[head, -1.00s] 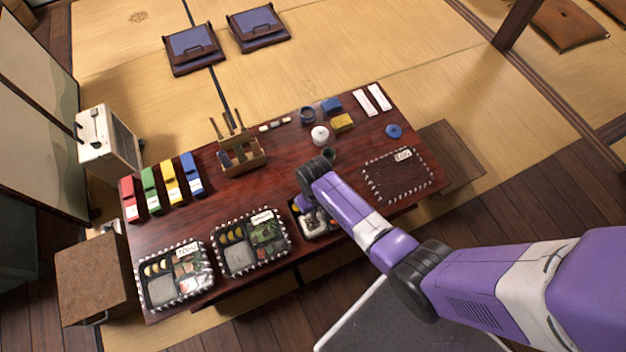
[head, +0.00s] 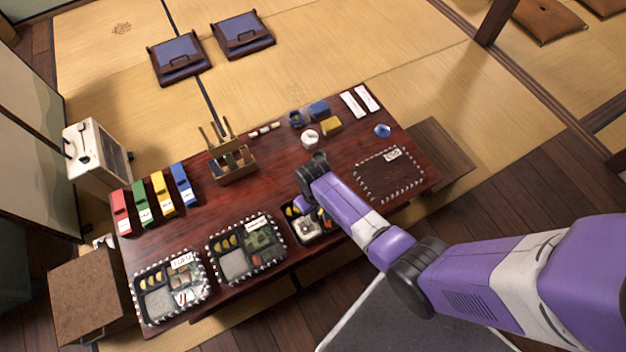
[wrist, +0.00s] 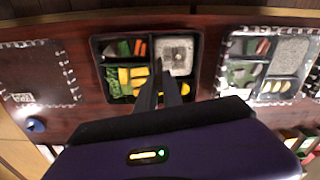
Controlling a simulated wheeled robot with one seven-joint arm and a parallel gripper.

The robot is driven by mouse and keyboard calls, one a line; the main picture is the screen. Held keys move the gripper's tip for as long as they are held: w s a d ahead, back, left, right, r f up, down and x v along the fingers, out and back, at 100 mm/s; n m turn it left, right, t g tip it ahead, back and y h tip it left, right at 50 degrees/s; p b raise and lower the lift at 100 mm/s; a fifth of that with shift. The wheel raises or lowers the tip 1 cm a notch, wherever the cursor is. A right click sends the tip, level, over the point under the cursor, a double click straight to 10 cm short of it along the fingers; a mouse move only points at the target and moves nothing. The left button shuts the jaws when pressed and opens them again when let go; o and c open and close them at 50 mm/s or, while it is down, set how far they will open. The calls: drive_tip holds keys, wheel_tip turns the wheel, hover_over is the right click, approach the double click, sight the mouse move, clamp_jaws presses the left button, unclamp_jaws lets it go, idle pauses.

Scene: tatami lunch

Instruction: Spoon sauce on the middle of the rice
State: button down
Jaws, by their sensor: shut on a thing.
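The open black lunch box (head: 318,240) sits at the table's front edge, partly hidden by my arm in the head view. The wrist view shows the box (wrist: 97,68) with a pale block of rice (wrist: 176,52) in its upper right compartment, yellow pieces, and green and orange food. My gripper (wrist: 158,84) is over the box, its dark fingers close together and their tips near the left side of the rice. It is shut on a thin thing, probably the spoon, which is mostly hidden between the fingers. I cannot make out any sauce on it.
Two lidded lunch boxes (head: 170,290) (head: 246,248) stand to the left. A utensil rack (head: 235,172), coloured packs (head: 160,195), a white pot (head: 310,138) and a blue round thing (head: 382,131) are further back.

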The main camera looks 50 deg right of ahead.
drive_tip(key=shift+r+p, duration=3.5)
drive_tip(key=shift+r, duration=0.05)
